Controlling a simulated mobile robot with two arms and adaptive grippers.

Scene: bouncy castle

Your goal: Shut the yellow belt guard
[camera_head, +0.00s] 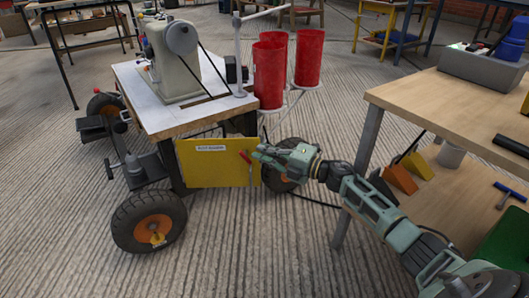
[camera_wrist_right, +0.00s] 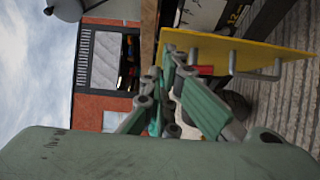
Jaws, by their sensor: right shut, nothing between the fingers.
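The yellow belt guard (camera_head: 215,164) is a flat, labelled panel under the top of a wheeled sewing-machine cart. It has a red handle (camera_head: 245,157) near its right edge. A dark gap shows between its upper edge and the tabletop; how far it stands open is hard to tell. My right gripper (camera_head: 262,153) is shut and empty, with its tips close to the handle; whether they touch cannot be told. In the right wrist view the guard (camera_wrist_right: 235,50) is a slanted yellow panel with grey brackets, just beyond the fingers (camera_wrist_right: 185,95). My left gripper is out of view.
The cart top (camera_head: 190,113) carries a sewing machine (camera_head: 172,60), with red bins (camera_head: 268,75) at its right. A large wheel (camera_head: 150,220) stands at front left. A wooden workbench (camera_head: 450,110) stands close on the right, beside my right arm. The ribbed floor in front is clear.

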